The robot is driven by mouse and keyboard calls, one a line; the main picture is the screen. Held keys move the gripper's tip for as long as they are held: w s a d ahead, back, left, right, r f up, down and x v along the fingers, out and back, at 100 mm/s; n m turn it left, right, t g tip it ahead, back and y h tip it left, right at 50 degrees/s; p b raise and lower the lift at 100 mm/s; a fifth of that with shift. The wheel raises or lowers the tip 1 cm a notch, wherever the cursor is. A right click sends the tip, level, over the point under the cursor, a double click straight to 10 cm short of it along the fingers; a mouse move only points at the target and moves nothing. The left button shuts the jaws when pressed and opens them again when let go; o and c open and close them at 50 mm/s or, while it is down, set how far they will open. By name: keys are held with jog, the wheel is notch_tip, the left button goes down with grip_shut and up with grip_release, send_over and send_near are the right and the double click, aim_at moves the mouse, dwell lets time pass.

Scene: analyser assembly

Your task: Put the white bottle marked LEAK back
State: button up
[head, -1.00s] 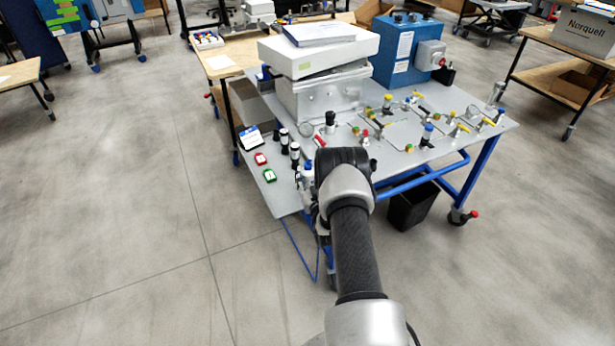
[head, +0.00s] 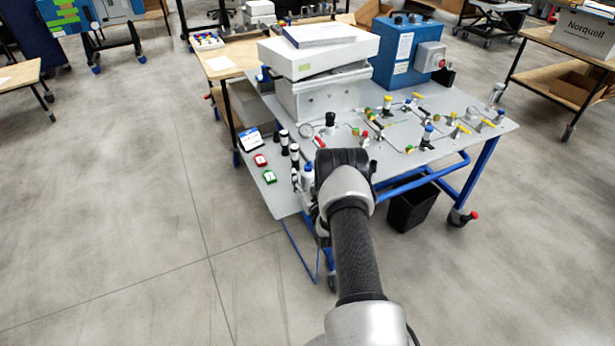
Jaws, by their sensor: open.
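A white bottle with a blue cap (head: 308,173) stands at the front edge of the grey bench top, just left of my wrist. It is partly hidden by my arm, and I cannot read any marking on it. My gripper (head: 303,184) is at this bottle, low by the front edge. It is open, with a dark finger showing at the bottle's left side. The other finger is hidden behind my wrist, and I cannot tell whether the gripper touches the bottle.
The bench top (head: 285,197) carries red (head: 260,160) and green (head: 270,176) blocks, black-and-white bottles (head: 294,154), and several valves with tubing on the right. A white analyser housing (head: 318,98) and a blue box (head: 403,62) stand behind. A black bin (head: 412,208) is below.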

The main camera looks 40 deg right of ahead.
jog(key=p+v, duration=0.3)
jog(key=v, duration=0.8)
jog(key=w+a+r+n+g+y, duration=0.1)
jog(key=w+a+r, duration=0.1)
jog(key=w+r, duration=0.35)
jog(key=w+a+r+n+g+y, duration=0.1)
jog(key=w+a+r+y, duration=0.15)
jog(key=r, duration=0.55)
jog(key=s+a+r+n+g+y, duration=0.15)
jog(key=a+r+g, duration=0.25)
jog(key=a+r, duration=0.75)
jog(key=s+a+r+g+y, duration=0.1)
jog(key=s+a+r, duration=0.35)
jog(key=s, duration=0.35)
jog(key=s+a+r+g, duration=0.2)
jog(key=s+a+r, duration=0.25)
jog(key=s, duration=0.25)
jog(key=s+a+g, duration=0.1)
jog(key=s+a, duration=0.2)
jog(key=s, duration=0.6)
jog(key=s+a+n+g+y, duration=0.1)
jog(key=s+a, duration=0.3)
jog(key=s, duration=0.5)
jog(key=shift+a+f+g+y, duration=0.15)
jog(key=shift+a+g+y, duration=0.15)
jog(key=shift+g, duration=0.1)
jog(key=shift+n, duration=0.25)
jog(key=shift+c, duration=0.5)
